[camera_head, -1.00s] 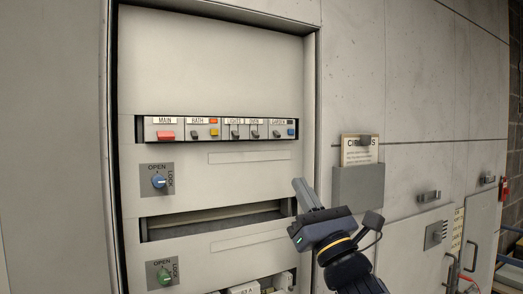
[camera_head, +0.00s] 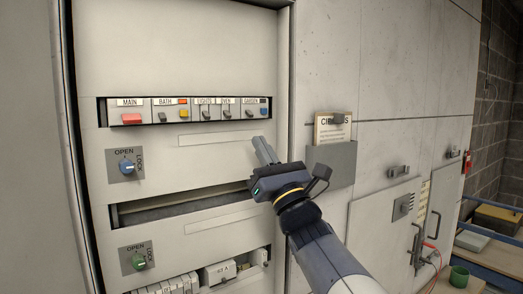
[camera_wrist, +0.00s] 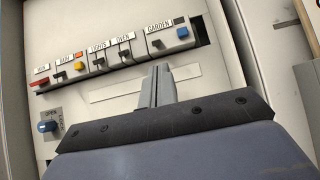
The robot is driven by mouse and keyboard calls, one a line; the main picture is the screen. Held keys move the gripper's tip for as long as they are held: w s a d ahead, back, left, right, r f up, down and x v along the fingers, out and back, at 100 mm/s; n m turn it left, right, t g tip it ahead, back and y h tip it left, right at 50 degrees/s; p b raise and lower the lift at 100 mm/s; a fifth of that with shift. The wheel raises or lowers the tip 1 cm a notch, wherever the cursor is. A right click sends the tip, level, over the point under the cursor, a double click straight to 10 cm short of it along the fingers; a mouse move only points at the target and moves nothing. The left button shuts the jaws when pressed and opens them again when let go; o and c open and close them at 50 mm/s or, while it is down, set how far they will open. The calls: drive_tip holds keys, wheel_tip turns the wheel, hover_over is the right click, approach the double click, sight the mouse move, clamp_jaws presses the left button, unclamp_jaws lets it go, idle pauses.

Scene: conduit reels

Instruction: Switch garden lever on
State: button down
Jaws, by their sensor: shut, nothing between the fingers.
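The breaker row sits in a recess of the pale panel, with labels MAIN, BATH, LIGHTS, OVEN and GARDEN. The garden lever (camera_head: 250,113) is a small dark toggle under the GARDEN label at the right end, beside a blue button (camera_head: 263,112). In the wrist view the garden lever (camera_wrist: 157,44) also shows, left of the blue button. My gripper (camera_head: 263,150) is shut and empty. Its fingertips point up, below the garden section and apart from it. In the wrist view the shut fingers (camera_wrist: 160,72) are just below the GARDEN section.
A blue knob (camera_head: 127,167) and a green knob (camera_head: 138,261) are on the panel's left. An open slot (camera_head: 180,204) lies between the panels. A grey holder (camera_head: 331,165) with a paper card is right of the cabinet frame. The oven switch (camera_head: 227,113) is left of the garden lever.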

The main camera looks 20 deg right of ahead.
sight(249, 114)
drive_tip(key=shift+p+x, duration=0.9)
drive_tip(key=shift+x, duration=1.45)
drive_tip(key=shift+s+d+r+g, duration=0.1)
drive_tip(key=shift+s+r+g, duration=0.15)
drive_tip(key=shift+g, duration=0.45)
